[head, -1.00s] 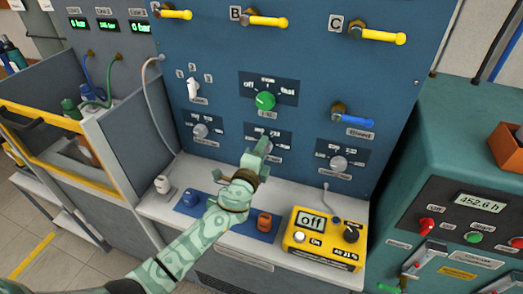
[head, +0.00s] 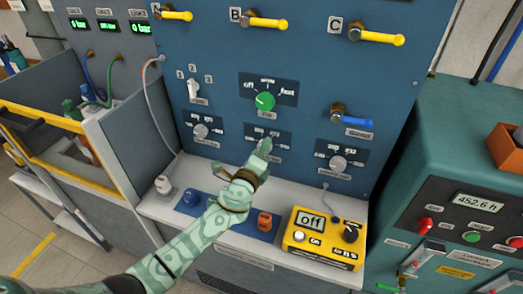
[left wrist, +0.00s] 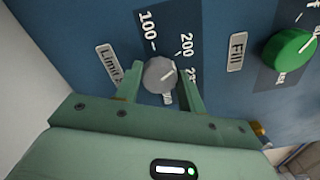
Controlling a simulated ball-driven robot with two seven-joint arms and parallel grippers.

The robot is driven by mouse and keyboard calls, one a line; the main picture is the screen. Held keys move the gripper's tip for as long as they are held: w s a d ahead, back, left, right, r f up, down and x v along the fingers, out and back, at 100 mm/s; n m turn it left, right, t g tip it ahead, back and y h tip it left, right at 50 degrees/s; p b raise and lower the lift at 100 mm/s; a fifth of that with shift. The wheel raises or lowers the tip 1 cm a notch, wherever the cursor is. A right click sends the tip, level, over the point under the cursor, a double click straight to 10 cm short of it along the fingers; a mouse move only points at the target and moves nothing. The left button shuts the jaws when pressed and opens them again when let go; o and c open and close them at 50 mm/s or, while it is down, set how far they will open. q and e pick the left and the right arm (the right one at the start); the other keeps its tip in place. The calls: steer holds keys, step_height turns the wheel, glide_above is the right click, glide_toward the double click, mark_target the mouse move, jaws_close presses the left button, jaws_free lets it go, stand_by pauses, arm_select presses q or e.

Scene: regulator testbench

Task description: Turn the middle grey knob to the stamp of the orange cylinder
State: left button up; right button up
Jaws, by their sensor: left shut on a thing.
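The middle grey knob (left wrist: 160,75) shows in the left wrist view, on a dark dial plate with white numbers such as 100 and 200. Its white pointer line slants up and right, roughly to the 200 side. My left gripper (left wrist: 157,66) has a finger on each side of the knob and is shut on it. In the head view, my left gripper (head: 263,147) covers most of this knob and part of its plate. The orange cylinder (head: 264,221) stands in a blue tray on the ledge; its stamp is too small to read. My right gripper is not in view.
A green knob (head: 265,101) sits just above, with grey knobs at left (head: 200,131) and right (head: 338,162). A blue cylinder (head: 190,198) and a yellow meter (head: 324,238) reading "off" stand on the ledge. A blue-handled valve (head: 352,119) is at upper right.

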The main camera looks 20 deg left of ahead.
arm_select(q)
steer(key=shift+f, duration=0.15)
steer(key=o, duration=1)
steer(key=s, duration=1.6)
steer(key=shift+s+a+p, duration=0.2)
steer(key=shift+a+p, duration=0.05)
steer(key=shift+p, duration=0.1)
